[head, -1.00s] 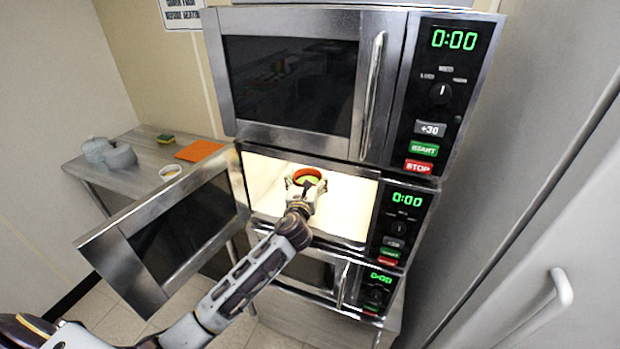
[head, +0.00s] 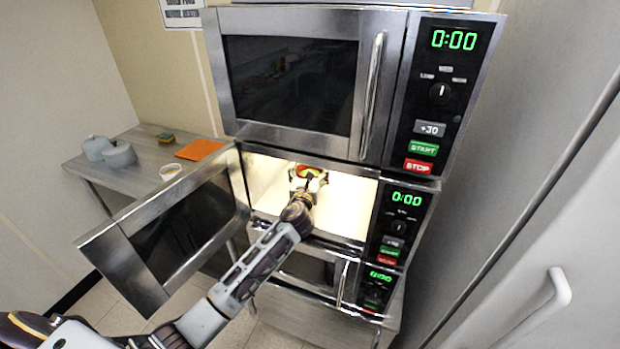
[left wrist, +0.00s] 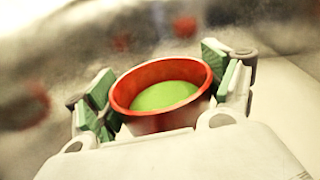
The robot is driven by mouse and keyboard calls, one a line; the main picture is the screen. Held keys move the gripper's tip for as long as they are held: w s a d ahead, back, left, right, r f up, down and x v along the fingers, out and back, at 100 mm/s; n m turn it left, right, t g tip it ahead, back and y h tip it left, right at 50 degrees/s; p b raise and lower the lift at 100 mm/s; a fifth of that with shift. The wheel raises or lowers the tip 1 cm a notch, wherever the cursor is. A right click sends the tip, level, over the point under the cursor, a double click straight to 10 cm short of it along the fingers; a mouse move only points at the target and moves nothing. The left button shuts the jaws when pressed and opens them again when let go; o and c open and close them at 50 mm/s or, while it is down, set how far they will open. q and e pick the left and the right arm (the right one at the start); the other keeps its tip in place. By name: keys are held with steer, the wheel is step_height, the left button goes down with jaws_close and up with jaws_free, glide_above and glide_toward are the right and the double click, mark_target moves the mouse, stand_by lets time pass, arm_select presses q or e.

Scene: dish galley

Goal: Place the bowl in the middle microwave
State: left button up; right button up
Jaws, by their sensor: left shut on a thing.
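The bowl (left wrist: 160,98), red with a green inside, is between the fingers of my left gripper (left wrist: 168,88) in the left wrist view. In the head view the bowl (head: 308,170) is inside the lit middle microwave (head: 345,205), whose door (head: 180,232) stands open to the left. My left gripper (head: 307,180) is shut on the bowl and reaches through the opening, covering part of it. Whether the bowl touches the microwave floor I cannot tell. My right gripper is not in view.
A closed microwave (head: 290,85) is above and another closed one (head: 310,270) below. A metal side table (head: 140,165) at the left holds an orange cloth (head: 200,149), a sponge (head: 166,138), a small bowl (head: 170,172) and grey pots (head: 120,155). A grey door with a handle (head: 540,305) is at right.

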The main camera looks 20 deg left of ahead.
arm_select(q)
steer(key=shift+f, duration=1.3)
steer(key=shift+f, duration=0.1)
steer(key=o, duration=1.2)
steer(key=shift+f, duration=0.1)
steer(key=shift+o, duration=0.2)
steer(key=shift+r, duration=0.2)
steer(key=shift+s+d+b, duration=0.25)
steer(key=shift+s+d, duration=0.15)
steer(key=shift+s, duration=1.6)
steer(key=shift+s+d+b, duration=0.2)
steer(key=shift+s+d, duration=0.15)
steer(key=shift+s, duration=1.6)
steer(key=shift+s+d+b, duration=0.25)
steer(key=shift+s+d, duration=0.15)
steer(key=shift+s, duration=1.6)
